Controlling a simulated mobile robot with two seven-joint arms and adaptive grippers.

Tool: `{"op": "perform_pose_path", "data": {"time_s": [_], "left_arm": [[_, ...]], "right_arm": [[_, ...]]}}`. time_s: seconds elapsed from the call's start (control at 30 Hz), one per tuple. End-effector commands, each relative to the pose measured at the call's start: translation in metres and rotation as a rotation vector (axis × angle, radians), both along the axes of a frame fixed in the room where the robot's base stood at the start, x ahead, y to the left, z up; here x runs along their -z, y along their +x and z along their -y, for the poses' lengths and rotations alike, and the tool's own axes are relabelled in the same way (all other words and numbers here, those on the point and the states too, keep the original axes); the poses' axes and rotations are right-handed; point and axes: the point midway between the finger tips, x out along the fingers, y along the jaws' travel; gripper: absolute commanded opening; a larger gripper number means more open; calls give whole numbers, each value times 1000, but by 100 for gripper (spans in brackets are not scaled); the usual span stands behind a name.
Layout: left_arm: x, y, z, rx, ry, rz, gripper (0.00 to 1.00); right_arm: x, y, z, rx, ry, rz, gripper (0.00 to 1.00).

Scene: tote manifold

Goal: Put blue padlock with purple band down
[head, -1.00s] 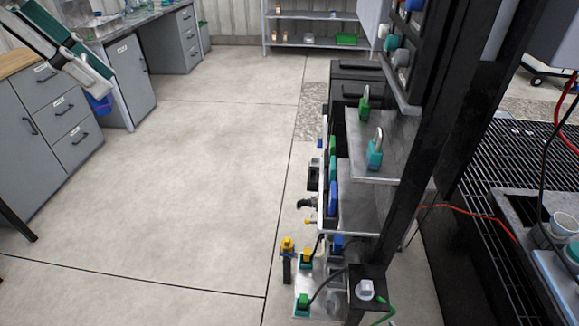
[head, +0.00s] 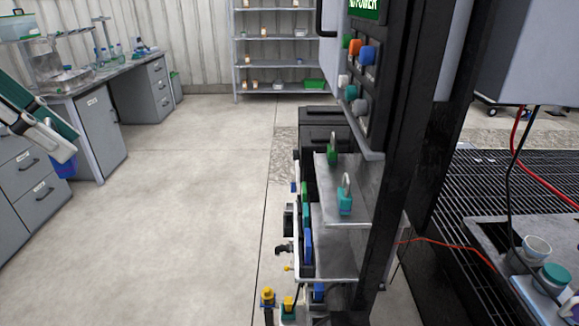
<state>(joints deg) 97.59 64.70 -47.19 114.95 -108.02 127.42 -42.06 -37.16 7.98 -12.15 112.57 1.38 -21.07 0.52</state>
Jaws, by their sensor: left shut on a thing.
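My left gripper (head: 64,148) reaches in from the left edge, in front of the grey drawer cabinets. It is shut on the blue padlock with purple band (head: 63,166), which hangs below the fingers in the air. The fingers hide its upper part, and the band is too small to make out clearly. My right gripper is out of view.
A metal shelf (head: 356,238) on the black-framed panel holds a teal padlock (head: 344,202) and a green padlock (head: 332,146). Valves and fittings line the panel's left side. A lab bench (head: 105,82) stands at back left. The middle floor is clear.

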Motion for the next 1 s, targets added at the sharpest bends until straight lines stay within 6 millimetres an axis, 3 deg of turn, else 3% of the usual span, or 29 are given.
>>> {"op": "perform_pose_path", "data": {"time_s": [0.17,0.27,0.6,1.0], "left_arm": [[14,9,7,98,-2,-7,6],[33,19,15,232,-3,-10,6],[114,49,47,792,-3,-8,6],[219,62,66,1421,2,-10,6]], "right_arm": [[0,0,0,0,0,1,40],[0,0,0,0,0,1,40],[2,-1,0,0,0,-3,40],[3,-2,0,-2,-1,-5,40]]}}
